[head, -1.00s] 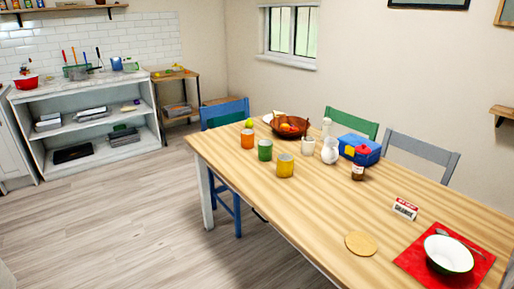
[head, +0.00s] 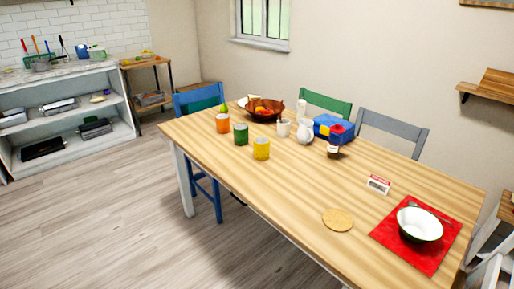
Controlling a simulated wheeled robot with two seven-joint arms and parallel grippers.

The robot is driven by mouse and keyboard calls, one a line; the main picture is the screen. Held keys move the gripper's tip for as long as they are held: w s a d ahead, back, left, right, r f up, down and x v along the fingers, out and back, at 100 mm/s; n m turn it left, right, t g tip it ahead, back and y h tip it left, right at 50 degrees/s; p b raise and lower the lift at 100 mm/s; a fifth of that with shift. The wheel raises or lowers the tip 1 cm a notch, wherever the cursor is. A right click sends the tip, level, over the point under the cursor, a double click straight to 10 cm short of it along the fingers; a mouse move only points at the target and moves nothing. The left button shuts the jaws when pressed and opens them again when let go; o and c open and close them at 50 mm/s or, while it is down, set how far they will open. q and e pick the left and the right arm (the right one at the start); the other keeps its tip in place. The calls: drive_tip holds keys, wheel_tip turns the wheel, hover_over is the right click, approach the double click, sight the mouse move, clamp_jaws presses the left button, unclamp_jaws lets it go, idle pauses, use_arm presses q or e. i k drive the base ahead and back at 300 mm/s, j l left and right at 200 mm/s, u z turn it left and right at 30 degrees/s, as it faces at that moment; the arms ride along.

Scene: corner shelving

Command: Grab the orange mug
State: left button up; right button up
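The orange mug (head: 223,123) stands upright on the wooden table (head: 290,190) near its far left corner. A green mug (head: 241,134) stands close to its right, and a yellow mug (head: 261,149) stands further right and nearer to me. The orange mug is in plain view with nothing in front of it. Neither of my grippers shows in the head view.
A blue chair (head: 200,101) stands at the table's left end. The floor (head: 130,220) left of the table is clear.

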sight(223, 125)
drive_tip(key=i+j+z, duration=0.1)
drive_tip(key=i+j, duration=0.55)
drive_tip(key=j, duration=0.15)
drive_tip(key=i+j+z, duration=0.15)
drive_tip(key=i+j, duration=0.45)
drive_tip(key=j, duration=0.2)
drive_tip(key=i+j+z, duration=0.15)
drive_tip(key=j, duration=0.3)
drive_tip(key=i, duration=0.1)
